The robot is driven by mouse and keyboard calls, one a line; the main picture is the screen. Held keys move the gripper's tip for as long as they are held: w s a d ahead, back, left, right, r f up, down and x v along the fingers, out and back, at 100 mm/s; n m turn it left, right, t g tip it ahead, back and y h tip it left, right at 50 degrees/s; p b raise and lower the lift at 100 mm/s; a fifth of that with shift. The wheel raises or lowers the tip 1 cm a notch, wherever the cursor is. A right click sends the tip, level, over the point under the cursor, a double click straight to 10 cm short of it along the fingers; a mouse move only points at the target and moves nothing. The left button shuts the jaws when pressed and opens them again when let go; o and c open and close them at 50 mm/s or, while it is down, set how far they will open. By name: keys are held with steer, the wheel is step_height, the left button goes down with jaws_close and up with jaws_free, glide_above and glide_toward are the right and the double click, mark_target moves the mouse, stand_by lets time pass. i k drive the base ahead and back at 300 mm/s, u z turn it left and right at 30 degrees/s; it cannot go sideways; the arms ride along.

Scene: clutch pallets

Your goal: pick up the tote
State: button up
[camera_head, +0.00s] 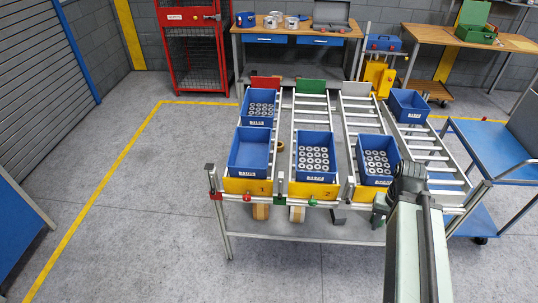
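Several blue totes stand on a roller rack (345,120). The front left tote (246,171) looks empty, and the tote behind it (257,122) holds grey ring-shaped parts. The front middle tote (315,177) and the front right tote (375,181) also hold ring-shaped parts. A further tote (410,113) sits higher on the far right lane and looks empty. My arm rises from the lower right, and my gripper (402,182) is a dark shape just right of the front right tote. Its fingers are not clear, and I cannot tell whether it touches that tote.
A blue cart (495,145) stands close on the right. Behind the rack are a workbench (290,30) and a red wire cage (192,45). The grey floor left of the rack is open, marked by a yellow line (100,193).

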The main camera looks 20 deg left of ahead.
mark_target(248, 156)
steer(key=z, duration=0.15)
steer(key=i, duration=1.3)
steer(key=u, duration=3.15)
steer(key=i, duration=1)
steer(key=z, duration=0.1)
